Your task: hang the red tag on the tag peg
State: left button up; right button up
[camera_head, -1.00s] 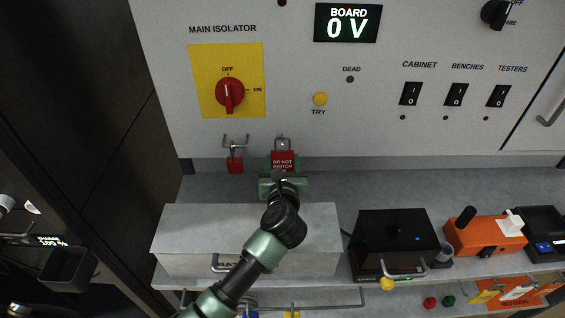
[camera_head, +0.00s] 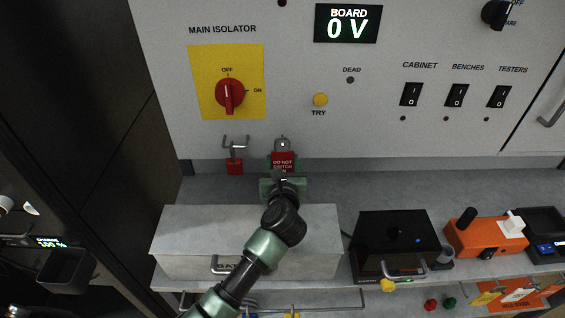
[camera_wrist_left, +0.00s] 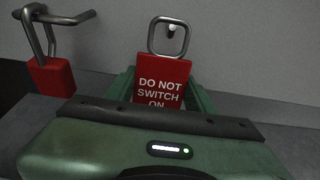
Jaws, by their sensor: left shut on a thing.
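The red tag (camera_head: 283,160) reads "DO NOT SWITCH ON" and has a metal loop at its top. It also shows upright in the left wrist view (camera_wrist_left: 160,80). My left gripper (camera_head: 283,176) is shut on the tag's lower part and holds it in front of the grey panel. The tag peg (camera_wrist_left: 172,30) shows as a small pale knob behind the loop, seen through its opening. Whether the loop is around the peg or only in front of it, I cannot tell. My right gripper is not in view.
A red padlock (camera_head: 234,166) hangs from a metal hasp left of the tag. The main isolator knob (camera_head: 230,94) is above it. A grey box (camera_head: 185,240) lies under my arm, with a black box (camera_head: 395,240) to its right.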

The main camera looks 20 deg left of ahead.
pick_arm(q)
jog(key=shift+f, duration=0.15)
dwell(0.6)
jog(key=o, duration=1.4)
